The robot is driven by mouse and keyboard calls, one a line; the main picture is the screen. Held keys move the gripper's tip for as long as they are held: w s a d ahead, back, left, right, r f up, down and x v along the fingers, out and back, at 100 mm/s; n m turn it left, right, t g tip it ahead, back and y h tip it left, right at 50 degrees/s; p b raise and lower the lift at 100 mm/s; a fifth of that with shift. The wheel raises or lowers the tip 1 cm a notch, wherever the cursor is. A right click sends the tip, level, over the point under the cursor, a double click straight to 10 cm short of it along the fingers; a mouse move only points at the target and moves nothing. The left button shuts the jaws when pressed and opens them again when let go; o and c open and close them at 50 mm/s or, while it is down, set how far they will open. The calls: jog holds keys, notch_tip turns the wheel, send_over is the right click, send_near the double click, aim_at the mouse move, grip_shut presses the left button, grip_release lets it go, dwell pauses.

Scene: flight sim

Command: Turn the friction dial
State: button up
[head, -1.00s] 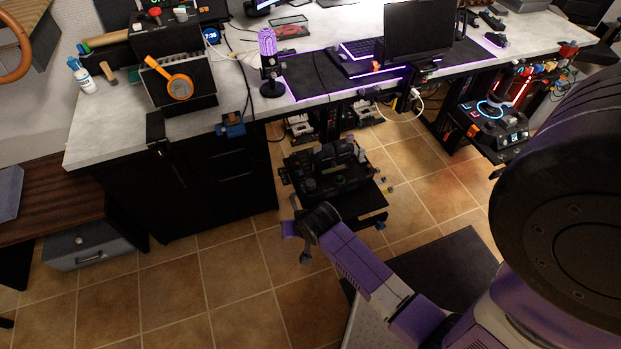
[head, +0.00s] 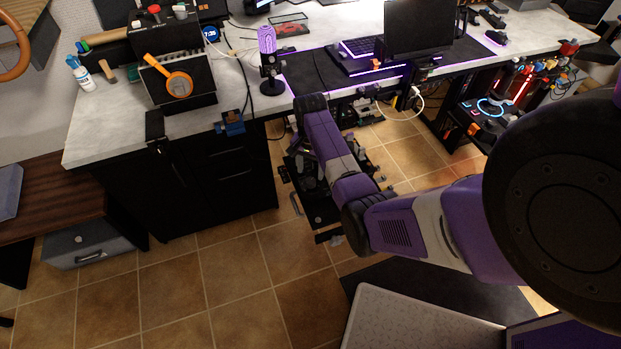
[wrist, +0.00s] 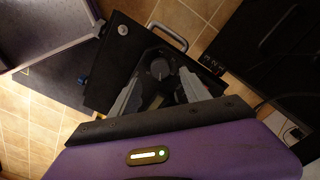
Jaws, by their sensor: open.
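A dark round knob (wrist: 160,67), which looks like the friction dial, shows in the wrist view on a dark panel unit (wrist: 112,65). My gripper (wrist: 160,88) is open, with one grey finger on each side of the knob in this view. I cannot tell whether either finger touches it. In the head view, the panel unit (head: 323,211) is under the desk, partly hidden by my purple arm. My gripper's fingers cannot be made out in the head view.
A curved metal handle (wrist: 168,36) is at the unit's edge. The desk (head: 245,95) above carries a microphone (head: 268,52) and a monitor (head: 418,27). A black cabinet (head: 215,185) stands left of the unit. Tiled floor (head: 225,270) in front is clear.

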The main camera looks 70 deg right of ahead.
aim_at(310, 181)
notch_tip(310, 181, down, 5)
jog(key=shift+r+b, duration=0.1)
jog(key=shift+b, duration=0.2)
grip_shut()
